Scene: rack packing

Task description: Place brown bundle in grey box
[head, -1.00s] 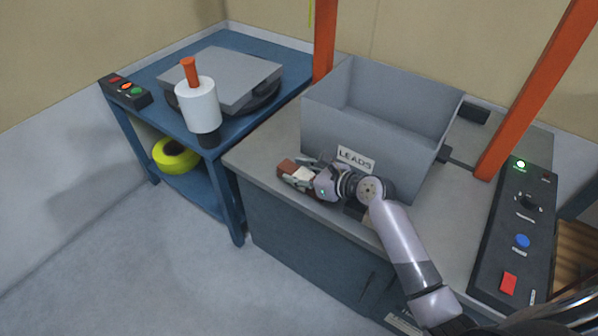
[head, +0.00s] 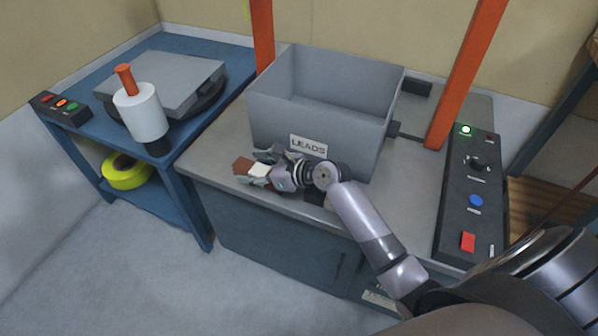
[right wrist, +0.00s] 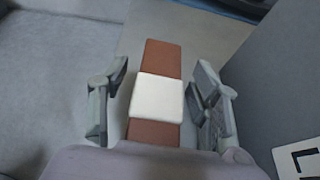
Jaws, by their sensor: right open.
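The brown bundle (head: 243,166) is a flat brown bar with a white band. It lies on the grey bench top in front of the grey box's left part. It also shows in the right wrist view (right wrist: 160,58). My right gripper (head: 258,168) is open, with one finger on each side of the bundle; gaps show between fingers and bundle in the right wrist view (right wrist: 160,100). The grey box (head: 275,125), labelled LEADS, stands open-topped and looks empty inside. My left gripper is not in view.
A black control panel (head: 470,195) with a red button is on the bench's right side. Orange posts (head: 465,75) rise behind and beside the box. A blue cart (head: 190,140) at left carries a wrapping-film roll (head: 140,112) and a grey plate (head: 165,80).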

